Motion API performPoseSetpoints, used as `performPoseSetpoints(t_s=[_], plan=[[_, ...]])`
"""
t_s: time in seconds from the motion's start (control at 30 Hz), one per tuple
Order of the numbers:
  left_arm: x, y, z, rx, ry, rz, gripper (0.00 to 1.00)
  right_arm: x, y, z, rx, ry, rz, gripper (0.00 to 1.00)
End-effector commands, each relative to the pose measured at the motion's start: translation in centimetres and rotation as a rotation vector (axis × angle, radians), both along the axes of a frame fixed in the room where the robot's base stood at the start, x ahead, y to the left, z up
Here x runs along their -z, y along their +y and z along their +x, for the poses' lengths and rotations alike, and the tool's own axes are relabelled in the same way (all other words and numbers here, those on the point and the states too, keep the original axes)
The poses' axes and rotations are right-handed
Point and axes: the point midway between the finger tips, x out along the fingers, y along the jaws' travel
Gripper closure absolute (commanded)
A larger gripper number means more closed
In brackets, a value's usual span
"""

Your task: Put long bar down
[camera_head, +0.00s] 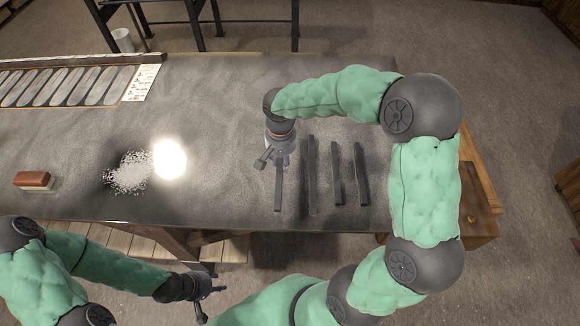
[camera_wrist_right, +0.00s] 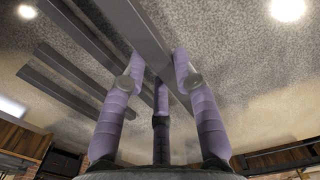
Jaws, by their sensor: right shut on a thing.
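My right gripper (camera_head: 277,160) is over the worktable and shut on a dark grey bar (camera_head: 278,192). In the right wrist view its purple fingers (camera_wrist_right: 163,85) close around this held bar (camera_wrist_right: 138,25). I cannot tell whether the bar touches the tabletop. Three other dark bars lie roughly parallel to its right: a longer bar (camera_head: 312,175) closest to it, then two shorter bars (camera_head: 337,173) and (camera_head: 361,173). My left gripper (camera_head: 205,288) is low in front of the table edge, empty, its fingers spread.
The grey worktable (camera_head: 220,100) has free room left of the held bar. A white granular pile (camera_head: 130,172) and a brush with a reddish-brown top (camera_head: 34,180) lie further left. A slotted tray (camera_head: 65,86) stands at the back left.

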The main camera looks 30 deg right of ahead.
Motion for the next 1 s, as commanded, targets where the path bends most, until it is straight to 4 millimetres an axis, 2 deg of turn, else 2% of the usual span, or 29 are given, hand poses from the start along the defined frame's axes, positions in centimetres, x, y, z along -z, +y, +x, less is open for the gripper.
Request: performPoseSetpoints(t_s=[0.1, 0.3, 0.57, 0.8, 1.0], plan=[[0.3, 0.0, 0.0, 0.0, 0.0, 0.0, 0.6, 1.8, -1.4, 0.5, 0.002, 0.001, 0.0, 1.0], [0.5, 0.0, 0.0, 0.0, 0.0, 0.0, 0.6, 3.4, -2.7, 1.2, 0.002, -0.001, -0.001, 1.0], [0.6, 0.0, 0.0, 0.0, 0.0, 0.0, 0.6, 4.4, -3.4, 1.4, 0.001, 0.001, -0.001, 1.0], [1.1, 0.0, 0.0, 0.0, 0.0, 0.0, 0.6, 7.3, -3.6, 1.5, -0.001, 0.001, 0.0, 1.0], [1.1, 0.0, 0.0, 0.0, 0.0, 0.0, 0.6, 7.7, -3.6, 1.6, 0.001, -0.002, -0.001, 1.0]])
